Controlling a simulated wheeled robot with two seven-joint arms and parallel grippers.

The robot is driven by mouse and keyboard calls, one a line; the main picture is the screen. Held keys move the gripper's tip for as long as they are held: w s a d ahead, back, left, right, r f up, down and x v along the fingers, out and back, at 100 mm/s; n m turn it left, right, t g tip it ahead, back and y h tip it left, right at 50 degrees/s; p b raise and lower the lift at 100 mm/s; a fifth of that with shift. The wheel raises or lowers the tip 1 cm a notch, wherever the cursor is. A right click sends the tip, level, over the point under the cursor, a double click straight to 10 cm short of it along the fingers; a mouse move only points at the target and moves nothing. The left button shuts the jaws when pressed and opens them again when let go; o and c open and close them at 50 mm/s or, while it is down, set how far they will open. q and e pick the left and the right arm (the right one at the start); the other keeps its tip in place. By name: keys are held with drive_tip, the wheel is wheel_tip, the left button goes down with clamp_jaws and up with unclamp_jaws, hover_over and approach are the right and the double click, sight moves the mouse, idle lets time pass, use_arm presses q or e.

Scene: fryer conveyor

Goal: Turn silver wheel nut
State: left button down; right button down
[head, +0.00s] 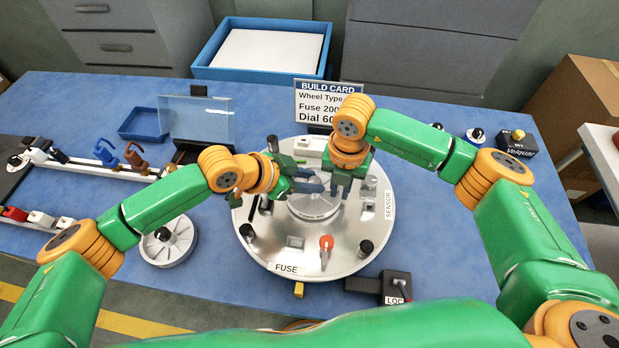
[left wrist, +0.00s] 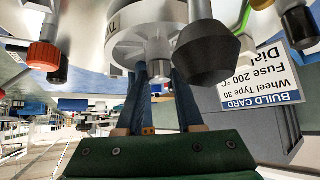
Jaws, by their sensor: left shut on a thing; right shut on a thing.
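A round silver wheel (head: 313,205) sits at the middle of the large silver disc (head: 270,245). In the left wrist view the wheel (left wrist: 130,38) appears upside down, with the silver nut (left wrist: 158,68) sticking out of it. My left gripper (head: 315,182) reaches in from the left over the wheel. Its fingers (left wrist: 160,85) are shut on the nut, one on each side. In the head view the fingers hide the nut. My right gripper (head: 338,190) points down at the wheel's right edge, shut; what it grips is hidden.
Black knobs and a red-topped knob (head: 326,243) stand on the disc. A black knob (left wrist: 207,52) is close to my left fingers. The build card (head: 328,100) stands behind. A second wheel (head: 168,242) lies left on the blue table (head: 230,300).

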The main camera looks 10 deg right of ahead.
use_arm(q)
drive_tip(key=shift+w+a, duration=0.1)
drive_tip(key=m+g, duration=0.2)
drive_tip(key=m, duration=0.1)
drive_tip(key=m+g, duration=0.1)
drive_tip(key=m, duration=0.1)
drive_tip(key=shift+w+g, duration=0.3)
drive_tip(key=shift+g, duration=0.1)
drive_tip(key=shift+w+r+m+g, duration=0.1)
drive_tip(key=shift+w+m+g, duration=0.1)
drive_tip(key=shift+m+g, duration=0.45)
drive_tip(key=shift+m, duration=0.45)
drive_tip(key=shift+s+g, duration=0.1)
drive_tip(key=shift+g, duration=0.15)
drive_tip(key=c, duration=0.5)
unclamp_jaws()
drive_tip(key=shift+a, duration=0.1)
drive_tip(key=shift+c, duration=0.2)
